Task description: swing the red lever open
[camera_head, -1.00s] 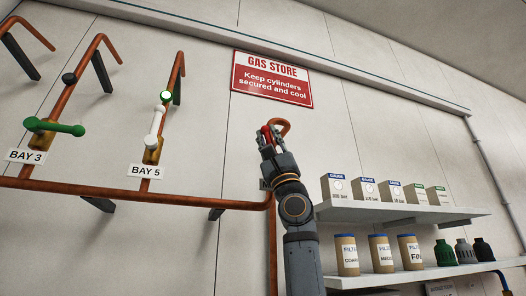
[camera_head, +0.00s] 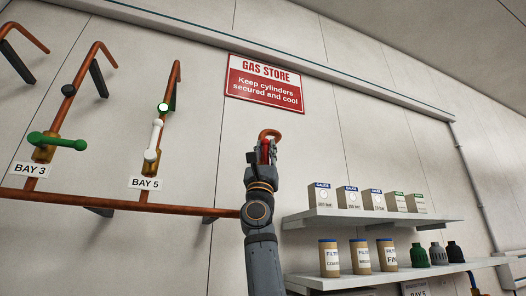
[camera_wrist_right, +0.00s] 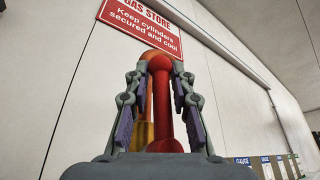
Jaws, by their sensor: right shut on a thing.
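The red lever (camera_wrist_right: 163,100) stands upright between the fingers of my right gripper (camera_wrist_right: 160,90) in the right wrist view, with a rounded knob end. A brass-yellow fitting and the orange copper pipe show just behind it. In the head view my right gripper (camera_head: 262,150) is shut on the red lever (camera_head: 265,152), below the curved end of the copper pipe (camera_head: 270,134). The gripper and arm hide most of the lever and its valve in the head view. My left gripper is not in view.
A green lever (camera_head: 57,143) at BAY 3 and a white lever (camera_head: 154,140) at BAY 5 are on the pipes to the left. Shelves (camera_head: 370,215) with boxes, filters and caps stand to the right. A red GAS STORE sign (camera_head: 264,84) hangs above the gripper.

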